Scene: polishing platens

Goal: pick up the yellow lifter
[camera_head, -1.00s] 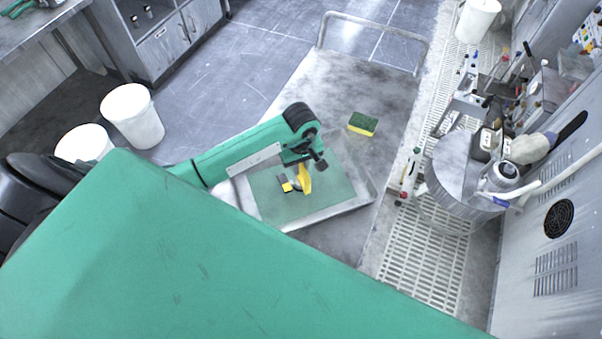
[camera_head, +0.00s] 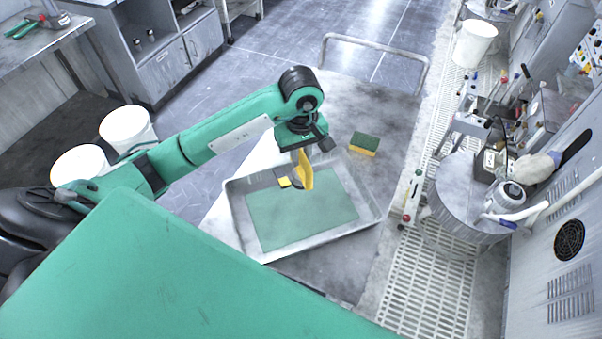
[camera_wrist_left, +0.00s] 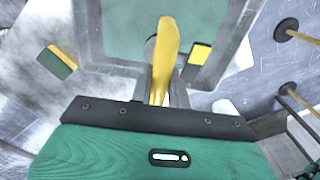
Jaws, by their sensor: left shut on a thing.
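The yellow lifter (camera_head: 306,171) is a narrow, curved yellow piece. It hangs from my left gripper (camera_head: 301,157) over the tray (camera_head: 374,209). In the left wrist view the lifter (camera_wrist_left: 164,52) stands out between the two grey fingers of my left gripper (camera_wrist_left: 164,80), which are shut on it. The fingers hide part of it. A small yellow and black piece (camera_head: 285,182) shows beside the lifter, also in the left wrist view (camera_wrist_left: 200,56); I cannot tell whether it is attached. My right gripper is not in view.
The shallow metal tray holds a flat green sheet (camera_head: 310,215) and rests on a grey platform. A green and yellow sponge (camera_head: 364,145) lies behind the tray. Round metal equipment (camera_head: 458,195) stands to the right. White buckets (camera_head: 128,127) stand at left.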

